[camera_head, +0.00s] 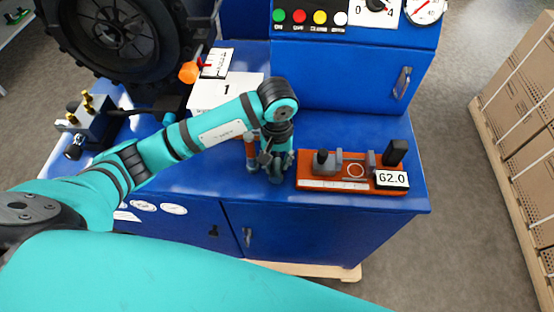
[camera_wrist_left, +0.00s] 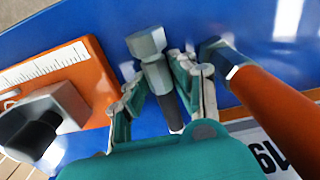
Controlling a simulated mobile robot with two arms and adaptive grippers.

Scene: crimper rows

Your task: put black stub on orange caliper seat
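The orange caliper (camera_head: 331,184) lies on the blue bench to the right of my left gripper. A pale ring (camera_head: 355,170) marks a spot between its grey jaws, and its readout shows 62.0. In the left wrist view its orange base (camera_wrist_left: 97,88) is at the left. My left gripper (camera_head: 272,172) points down beside the caliper's left end. Its fingertips (camera_wrist_left: 158,78) close around the black stub (camera_wrist_left: 156,72), which has a grey hex fitting and a dark shaft partly hidden between the fingers. The fingers seem to touch it. My right gripper is out of view.
An orange stub (camera_head: 251,150) stands close to the left of my gripper and shows large in the left wrist view (camera_wrist_left: 265,98). The blue machine (camera_head: 350,75) rises behind the caliper. The bench's front edge is close.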

